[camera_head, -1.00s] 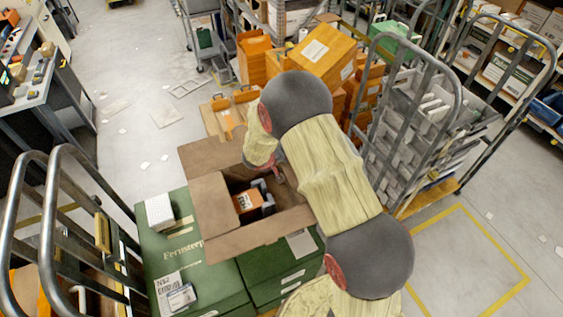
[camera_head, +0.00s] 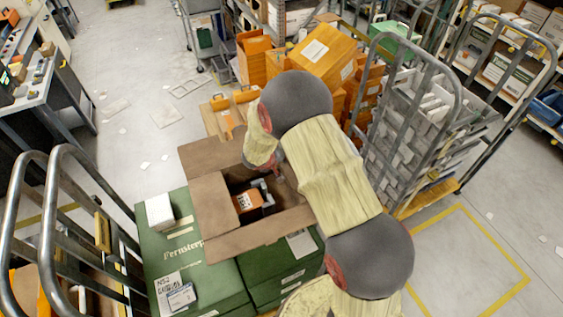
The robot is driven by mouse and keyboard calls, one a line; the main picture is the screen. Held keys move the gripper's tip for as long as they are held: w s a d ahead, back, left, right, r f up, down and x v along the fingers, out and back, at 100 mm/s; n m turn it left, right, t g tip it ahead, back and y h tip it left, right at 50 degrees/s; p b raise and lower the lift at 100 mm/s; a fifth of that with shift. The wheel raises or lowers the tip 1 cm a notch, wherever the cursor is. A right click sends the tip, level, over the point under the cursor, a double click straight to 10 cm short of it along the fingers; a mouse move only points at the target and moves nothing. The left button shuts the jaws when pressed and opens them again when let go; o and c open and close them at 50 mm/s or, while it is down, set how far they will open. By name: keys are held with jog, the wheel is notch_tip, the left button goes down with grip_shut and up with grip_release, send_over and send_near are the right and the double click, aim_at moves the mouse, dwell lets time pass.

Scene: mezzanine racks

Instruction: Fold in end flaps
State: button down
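An open brown cardboard box (camera_head: 208,202) stands on green boxes in the middle of the view. Its near flap (camera_head: 252,236) leans outward, its left flap (camera_head: 208,190) is spread out, and its far flap (camera_head: 212,156) stands open at the back. The right side is hidden behind my arm. An orange item with a white label (camera_head: 247,201) lies inside.
Green Fernsteep boxes (camera_head: 190,255) lie under and left of the box, with a small white box (camera_head: 160,211) on top. Metal cart rails (camera_head: 60,220) stand at left. A grey cage trolley (camera_head: 410,120) is at right, and orange cartons (camera_head: 318,58) are stacked behind.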

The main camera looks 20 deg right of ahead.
jog(key=shift+a+f+b, duration=0.1)
jog(key=shift+f+b, duration=0.05)
jog(key=shift+b, duration=0.25)
jog(key=a+f+n+t+h+b, duration=0.1)
jog(key=a+f+h+b, duration=0.3)
jog(key=b, duration=2.4)
jog(key=shift+s+a+f+n+h, duration=0.25)
jog(key=shift+f+n+h, duration=0.35)
jog(key=shift+f+h, duration=1.55)
jog(key=shift+f, duration=0.1)
jog(key=c, duration=2.2)
grip_release()
jog(key=shift+w, duration=0.1)
jog(key=shift+o, duration=0.6)
jog(key=shift+w, duration=0.1)
jog(key=shift+w+r, duration=0.1)
jog(key=shift+r, duration=0.25)
